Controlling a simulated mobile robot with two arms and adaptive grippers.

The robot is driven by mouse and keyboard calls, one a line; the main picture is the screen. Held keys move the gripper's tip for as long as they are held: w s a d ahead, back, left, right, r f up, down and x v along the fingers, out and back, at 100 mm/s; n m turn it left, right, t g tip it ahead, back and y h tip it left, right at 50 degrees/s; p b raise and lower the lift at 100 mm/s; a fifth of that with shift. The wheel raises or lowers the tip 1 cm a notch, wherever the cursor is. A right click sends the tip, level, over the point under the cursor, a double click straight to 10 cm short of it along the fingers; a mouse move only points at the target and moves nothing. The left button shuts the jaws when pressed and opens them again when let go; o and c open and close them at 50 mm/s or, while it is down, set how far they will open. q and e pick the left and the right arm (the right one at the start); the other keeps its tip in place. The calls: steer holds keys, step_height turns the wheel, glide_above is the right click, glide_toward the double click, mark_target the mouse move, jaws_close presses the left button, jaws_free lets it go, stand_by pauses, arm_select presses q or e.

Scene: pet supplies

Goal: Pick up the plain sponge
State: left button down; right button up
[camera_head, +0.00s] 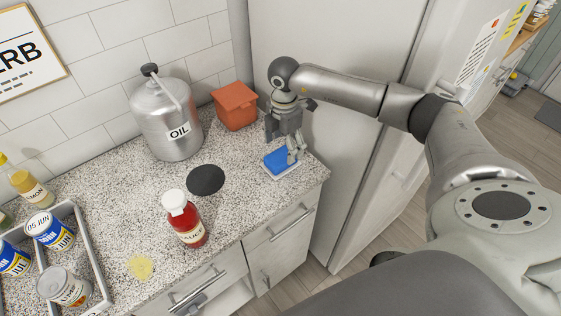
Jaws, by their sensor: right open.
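A blue sponge-like block (275,161) lies on a thin white base at the right end of the speckled counter; I cannot tell if the base is a dish or part of it. My right gripper (289,153) reaches down over the block from above. Its fingers are open and cover the block's right part. I cannot tell whether they touch it. My left gripper is not in view.
An orange lidded box (236,108) and a metal oil can (167,125) stand behind on the counter. A tray (88,247) with cans is at left.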

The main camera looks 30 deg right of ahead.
mark_target(285, 153)
step_height(285, 153, down, 4)
steer(key=shift+d+r+b, duration=0.1)
steer(key=shift+d+b, duration=0.05)
steer(key=shift+b, duration=1.1)
steer(key=shift+f, duration=0.3)
steer(key=c, duration=0.9)
steer(key=shift+c, duration=0.2)
steer(key=shift+r, duration=0.1)
